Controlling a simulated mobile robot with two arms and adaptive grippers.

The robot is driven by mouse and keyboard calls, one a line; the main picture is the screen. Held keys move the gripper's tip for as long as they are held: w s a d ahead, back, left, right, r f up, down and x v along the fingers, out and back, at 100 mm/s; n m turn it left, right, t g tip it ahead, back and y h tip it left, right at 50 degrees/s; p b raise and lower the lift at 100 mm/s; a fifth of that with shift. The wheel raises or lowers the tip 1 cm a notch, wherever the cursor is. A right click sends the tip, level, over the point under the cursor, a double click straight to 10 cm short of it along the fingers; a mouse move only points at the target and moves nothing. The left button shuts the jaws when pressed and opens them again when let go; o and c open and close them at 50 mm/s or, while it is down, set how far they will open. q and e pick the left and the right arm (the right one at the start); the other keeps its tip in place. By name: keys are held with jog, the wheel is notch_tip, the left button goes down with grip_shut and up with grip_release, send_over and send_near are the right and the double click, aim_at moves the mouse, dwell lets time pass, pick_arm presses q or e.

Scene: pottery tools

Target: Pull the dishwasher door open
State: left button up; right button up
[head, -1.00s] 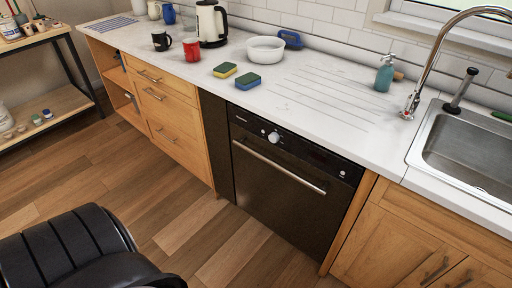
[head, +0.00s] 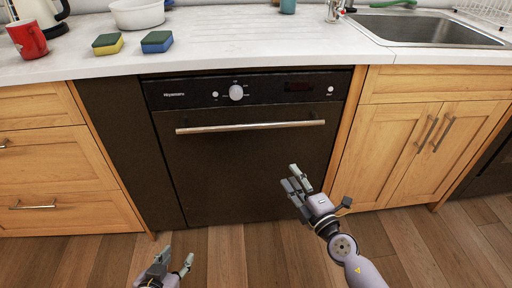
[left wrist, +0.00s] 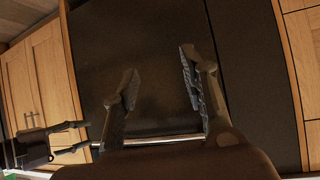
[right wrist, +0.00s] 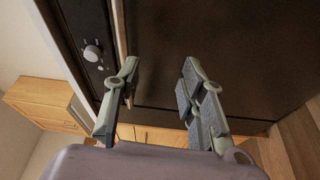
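The dishwasher door (head: 240,170) is a black panel under the counter, and it is shut. Its silver bar handle (head: 250,127) runs across the top of the door, below the control strip with a round knob (head: 236,92). My left gripper (head: 173,258) is low at the bottom of the head view, open and empty, well below the handle. My right gripper (head: 291,181) is open and empty in front of the door's right half, below the handle. The handle also shows between the fingers' bases in the left wrist view (left wrist: 160,141) and beside the left finger in the right wrist view (right wrist: 119,38).
Wooden drawers (head: 50,165) stand left of the dishwasher and a wooden cupboard (head: 420,150) right. The white counter (head: 230,52) above carries sponges (head: 157,41), a red mug (head: 27,39), a white bowl (head: 137,14) and a sink (head: 430,30). The floor in front looks clear.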

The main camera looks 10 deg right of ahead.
notch_tip(320, 180, up, 4)
jog(key=a+r+n+y+b, duration=0.1)
jog(key=a+n+y+b, duration=0.1)
jog(key=n, duration=0.1)
jog(key=t, duration=0.1)
send_near(257, 127)
jog(key=w, duration=0.3)
jog(key=x, duration=0.2)
jog(key=b+x, duration=0.1)
jog(key=x, duration=0.4)
jog(key=shift+w+a+b, duration=0.15)
jog(key=shift+a+b, duration=0.2)
jog(key=shift+a, duration=0.15)
jog(key=shift+w+a+r, duration=0.1)
jog(key=shift+w+r, duration=0.05)
jog(key=shift+w, duration=0.15)
pick_arm(q)
notch_tip(257, 127, up, 14)
jog(key=w+d+t+h, duration=0.2)
jog(key=t, duration=0.5)
jog(key=shift+w, duration=0.4)
jog(key=shift+d+r, duration=0.1)
pick_arm(e)
grip_shut()
